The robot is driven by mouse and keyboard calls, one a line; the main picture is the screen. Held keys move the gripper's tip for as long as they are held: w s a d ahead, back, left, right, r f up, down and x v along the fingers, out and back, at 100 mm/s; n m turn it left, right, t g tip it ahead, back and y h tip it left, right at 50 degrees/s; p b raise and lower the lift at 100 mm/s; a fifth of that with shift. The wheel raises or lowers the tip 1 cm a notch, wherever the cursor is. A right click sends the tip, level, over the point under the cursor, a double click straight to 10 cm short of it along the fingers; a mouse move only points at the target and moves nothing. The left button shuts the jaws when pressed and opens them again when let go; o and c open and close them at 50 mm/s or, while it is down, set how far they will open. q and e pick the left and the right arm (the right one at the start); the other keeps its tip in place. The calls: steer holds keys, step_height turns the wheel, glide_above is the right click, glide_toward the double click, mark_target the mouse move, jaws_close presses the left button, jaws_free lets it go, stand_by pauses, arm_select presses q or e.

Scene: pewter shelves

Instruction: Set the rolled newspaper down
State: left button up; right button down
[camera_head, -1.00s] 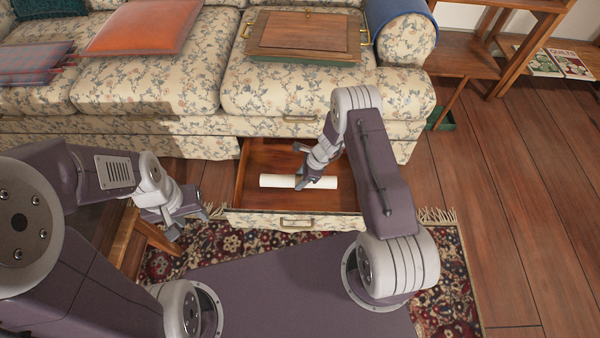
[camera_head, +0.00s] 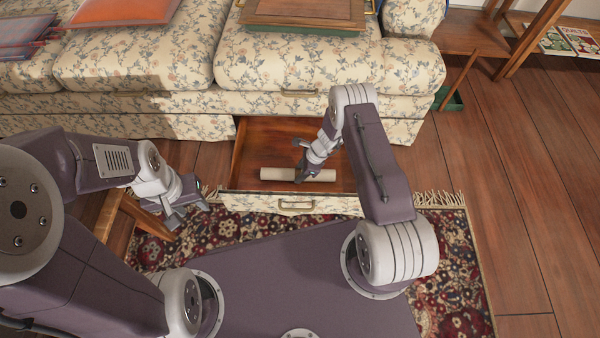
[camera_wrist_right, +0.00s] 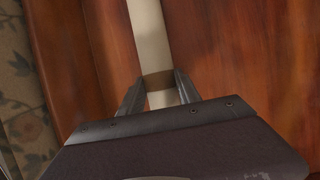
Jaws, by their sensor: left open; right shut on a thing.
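The rolled newspaper (camera_head: 279,174) is a pale cylinder lying crosswise within the open sofa drawer (camera_head: 262,145) in the head view. My right gripper (camera_head: 302,174) reaches down into the drawer and is shut on the newspaper near its middle. The right wrist view also shows the newspaper (camera_wrist_right: 150,40) with a brown band (camera_wrist_right: 158,81) between the fingers of my right gripper (camera_wrist_right: 160,88). I cannot tell whether the newspaper touches the drawer floor. My left gripper (camera_head: 186,210) is open and empty, left of the drawer above the rug.
The flowered sofa (camera_head: 130,60) stands behind, with a wooden tray (camera_head: 305,12) and an orange cushion (camera_head: 125,10) on it. A patterned rug (camera_head: 455,250) lies in front. A wooden stool (camera_head: 145,215) is by my left gripper. Magazines (camera_head: 580,41) lie on a shelf at right.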

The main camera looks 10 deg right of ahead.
steer(key=c, duration=0.8)
jaws_free()
steer(key=shift+c, duration=0.2)
steer(key=s+d+r+n+p, duration=0.1)
steer(key=s+r+n+p, duration=0.15)
steer(key=r, duration=0.55)
steer(key=s+d+r+n+h+p, duration=0.1)
steer(key=r+n+p, duration=0.2)
steer(key=r, duration=0.6)
steer(key=s+d+r+n+p, duration=0.1)
steer(key=s+r+n+p, duration=0.15)
steer(key=r, duration=0.55)
steer(key=s+d+r+n+h, duration=0.1)
steer(key=s+r+n+h, duration=0.2)
steer(key=s+r+n, duration=0.8)
steer(key=shift+s+d+r+n, duration=0.2)
steer(key=shift+s+n, duration=0.3)
steer(key=shift+n, duration=0.5)
steer(key=shift+r, duration=0.15)
